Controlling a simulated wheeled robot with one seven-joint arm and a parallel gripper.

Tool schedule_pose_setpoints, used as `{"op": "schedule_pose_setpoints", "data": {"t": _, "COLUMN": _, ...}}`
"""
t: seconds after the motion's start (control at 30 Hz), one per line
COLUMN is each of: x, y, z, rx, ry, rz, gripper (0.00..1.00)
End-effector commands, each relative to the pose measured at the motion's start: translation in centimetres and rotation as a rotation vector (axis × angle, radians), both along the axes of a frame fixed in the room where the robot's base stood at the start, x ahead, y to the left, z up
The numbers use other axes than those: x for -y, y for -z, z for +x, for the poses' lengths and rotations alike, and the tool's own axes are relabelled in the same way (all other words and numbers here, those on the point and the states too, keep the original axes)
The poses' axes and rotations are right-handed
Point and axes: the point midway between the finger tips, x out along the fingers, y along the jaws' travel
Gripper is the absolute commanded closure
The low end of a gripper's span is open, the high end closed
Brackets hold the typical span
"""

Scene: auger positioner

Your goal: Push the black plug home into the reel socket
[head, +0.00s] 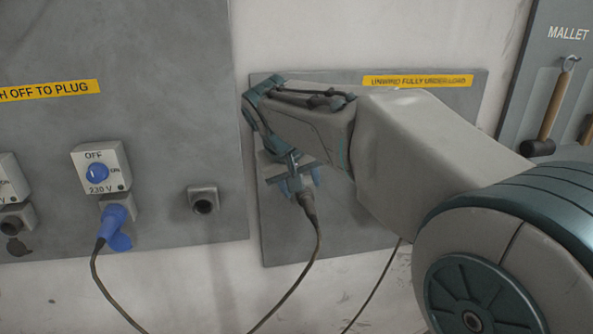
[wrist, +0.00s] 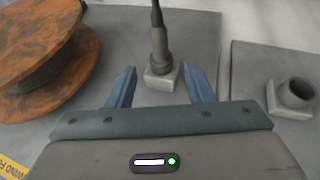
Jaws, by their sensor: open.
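The black plug (wrist: 158,45) shows dark grey in the wrist view. Its cable runs off the top edge and its front end meets the square grey reel socket (wrist: 160,82). I cannot tell how deep it sits. My gripper (wrist: 160,68) is open, with one blue finger on each side of the plug and socket and visible gaps to both. In the head view my gripper (head: 299,183) is at the right panel, with the plug's rear and cable (head: 308,204) hanging below it. My arm hides the socket there.
A brown cable reel (wrist: 45,50) stands at the left of the wrist view. An empty round socket (head: 203,201) is on the left panel. A blue plug (head: 117,218) sits under a switch marked OFF (head: 98,172). A mallet (head: 549,120) hangs at right.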

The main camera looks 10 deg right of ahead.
Motion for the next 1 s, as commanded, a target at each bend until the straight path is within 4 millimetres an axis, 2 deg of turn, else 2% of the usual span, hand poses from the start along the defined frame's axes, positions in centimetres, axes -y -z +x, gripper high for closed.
{"op": "schedule_pose_setpoints", "data": {"t": 0.1, "x": -0.6, "y": -2.0, "z": -0.8, "rx": 0.002, "ry": 0.000, "rz": 0.001, "gripper": 0.53}}
{"op": "schedule_pose_setpoints", "data": {"t": 0.3, "x": -1.2, "y": -3.8, "z": -1.6, "rx": 0.000, "ry": 0.000, "rz": 0.000, "gripper": 0.53}}
{"op": "schedule_pose_setpoints", "data": {"t": 0.73, "x": -1.3, "y": -4.0, "z": -1.7, "rx": 0.000, "ry": 0.000, "rz": -0.001, "gripper": 0.53}}
{"op": "schedule_pose_setpoints", "data": {"t": 0.87, "x": -0.4, "y": -2.6, "z": -3.1, "rx": -0.022, "ry": -0.002, "rz": 0.023, "gripper": 0.53}}
{"op": "schedule_pose_setpoints", "data": {"t": 1.0, "x": 1.2, "y": 1.1, "z": -6.7, "rx": -0.068, "ry": -0.010, "rz": 0.086, "gripper": 0.53}}
